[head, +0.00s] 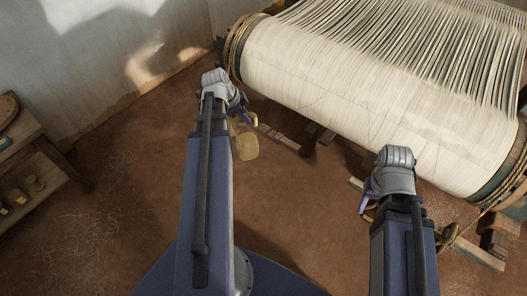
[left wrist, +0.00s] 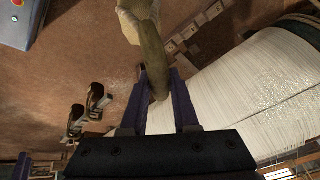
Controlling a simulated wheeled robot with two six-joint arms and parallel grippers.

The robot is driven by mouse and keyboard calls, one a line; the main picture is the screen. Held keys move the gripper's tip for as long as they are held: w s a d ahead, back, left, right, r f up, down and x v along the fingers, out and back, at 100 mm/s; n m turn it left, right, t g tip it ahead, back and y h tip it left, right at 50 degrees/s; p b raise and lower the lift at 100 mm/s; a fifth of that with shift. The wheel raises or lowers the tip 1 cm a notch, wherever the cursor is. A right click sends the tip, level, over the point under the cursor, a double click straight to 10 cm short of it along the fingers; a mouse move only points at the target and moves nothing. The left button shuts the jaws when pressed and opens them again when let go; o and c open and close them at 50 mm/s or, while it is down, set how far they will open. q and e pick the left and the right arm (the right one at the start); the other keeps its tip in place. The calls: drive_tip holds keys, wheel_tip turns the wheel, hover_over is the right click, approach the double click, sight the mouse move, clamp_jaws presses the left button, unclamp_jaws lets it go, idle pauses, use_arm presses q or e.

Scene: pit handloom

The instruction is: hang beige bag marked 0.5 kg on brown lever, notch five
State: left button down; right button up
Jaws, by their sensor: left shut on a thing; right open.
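My left gripper (head: 243,119) is shut on the beige bag (head: 246,146), which hangs below it in the head view. In the left wrist view my left gripper (left wrist: 160,98) has the bag's olive-brown upper part between its fingers, and the pale bag (left wrist: 137,16) reaches the top edge. No weight mark is readable. The brown lever (head: 280,138) lies just right of the bag, below the warp beam, and appears apart from it. In the left wrist view, square marks show along the lever (left wrist: 182,40); no notch number is legible. My right gripper (head: 366,207) is open at the right.
The large warp beam (head: 340,75), wound with cream threads, fills the upper right. Another wooden bar with rope (head: 470,250) lies at the lower right. A wooden shelf (head: 35,150) with small bags stands at the left. The brown floor between shelf and beam is mostly clear.

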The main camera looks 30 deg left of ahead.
use_arm(q)
drive_tip(key=shift+d+f, duration=0.2)
drive_tip(key=shift+d, duration=0.05)
drive_tip(key=f+n+y+b, duration=0.1)
drive_tip(key=f+n+b, duration=0.1)
drive_tip(key=f+b, duration=0.4)
drive_tip(key=w+a+f+n+y+b, duration=0.1)
drive_tip(key=f+n+b, duration=0.1)
drive_tip(key=f+b, duration=0.4)
drive_tip(key=w+f+n+b, duration=0.1)
drive_tip(key=f+n+b, duration=0.1)
drive_tip(key=f+b, duration=0.4)
drive_tip(key=shift+w+a+n+y, duration=0.15)
drive_tip(key=shift+n+y, duration=0.25)
drive_tip(key=shift+w+f+b, duration=0.1)
drive_tip(key=shift+f+b, duration=0.3)
drive_tip(key=shift+b, duration=0.15)
drive_tip(key=shift+w+d+f+b, duration=0.15)
drive_tip(key=shift+w+d, duration=0.05)
drive_tip(key=shift+w, duration=2.45)
drive_tip(key=shift+w+d+f+b, duration=0.15)
drive_tip(key=shift+w+d, duration=0.05)
drive_tip(key=shift+w, duration=2.45)
drive_tip(key=shift+w+d+f+b, duration=0.15)
drive_tip(key=shift+w+d, duration=0.05)
drive_tip(key=shift+w, duration=2.45)
drive_tip(key=shift+f+b, duration=1.15)
drive_tip(key=shift+b, duration=0.05)
drive_tip(key=shift+f+b, duration=0.25)
drive_tip(key=shift+b, duration=0.05)
